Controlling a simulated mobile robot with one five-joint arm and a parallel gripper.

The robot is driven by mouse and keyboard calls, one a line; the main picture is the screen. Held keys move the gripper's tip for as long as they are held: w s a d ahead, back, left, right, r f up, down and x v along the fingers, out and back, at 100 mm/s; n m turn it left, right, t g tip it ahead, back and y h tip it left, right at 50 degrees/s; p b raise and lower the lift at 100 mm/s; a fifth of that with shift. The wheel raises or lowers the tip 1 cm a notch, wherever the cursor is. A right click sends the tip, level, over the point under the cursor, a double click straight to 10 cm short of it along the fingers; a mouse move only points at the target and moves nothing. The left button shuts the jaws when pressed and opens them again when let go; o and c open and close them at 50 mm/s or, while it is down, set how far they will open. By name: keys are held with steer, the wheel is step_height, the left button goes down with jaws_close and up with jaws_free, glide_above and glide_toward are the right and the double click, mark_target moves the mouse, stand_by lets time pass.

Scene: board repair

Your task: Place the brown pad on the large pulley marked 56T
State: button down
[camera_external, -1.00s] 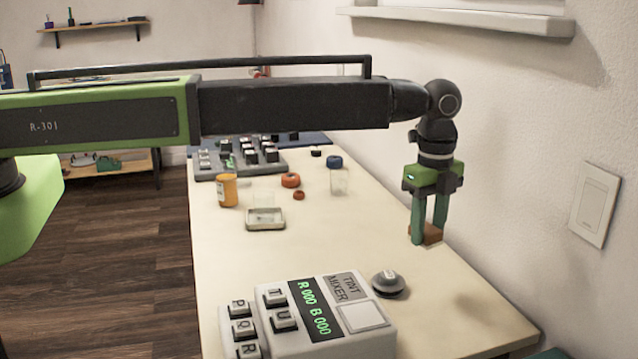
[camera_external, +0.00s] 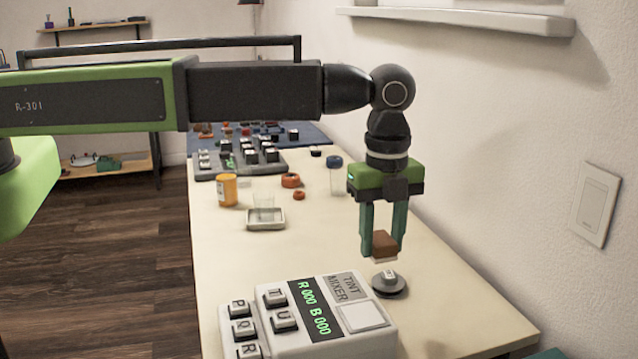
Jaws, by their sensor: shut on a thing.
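My gripper (camera_external: 383,250) is shut on the brown pad (camera_external: 384,242), which has a pale underside. It holds the pad in the air above a grey round pulley (camera_external: 390,286). The pulley stands on the table and has a light top with a small mark that is too small to read. The pad shows a little above the pulley's top and slightly to its left; I cannot tell the exact gap.
The tint mixer (camera_external: 322,312) with its letter keys stands just left of the pulley. A shallow tray (camera_external: 265,224), an orange jar (camera_external: 227,190), orange rings (camera_external: 291,181) and a clear cup (camera_external: 337,181) stand farther back. The wall with a switch (camera_external: 595,205) is at right.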

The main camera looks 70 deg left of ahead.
steer(key=b, duration=0.6)
glide_above(390, 276)
steer(key=f, duration=0.6)
steer(key=shift+s+d+f, duration=0.1)
steer(key=shift+d+f, duration=0.15)
steer(key=shift+w+a, duration=0.2)
steer(key=shift+a, duration=0.15)
step_height(390, 276, down, 4)
steer(key=b, duration=0.4)
steer(key=shift+f, duration=0.2)
steer(key=shift+r, duration=0.2)
steer(key=shift+f, duration=0.15)
steer(key=c, duration=0.9)
jaws_free()
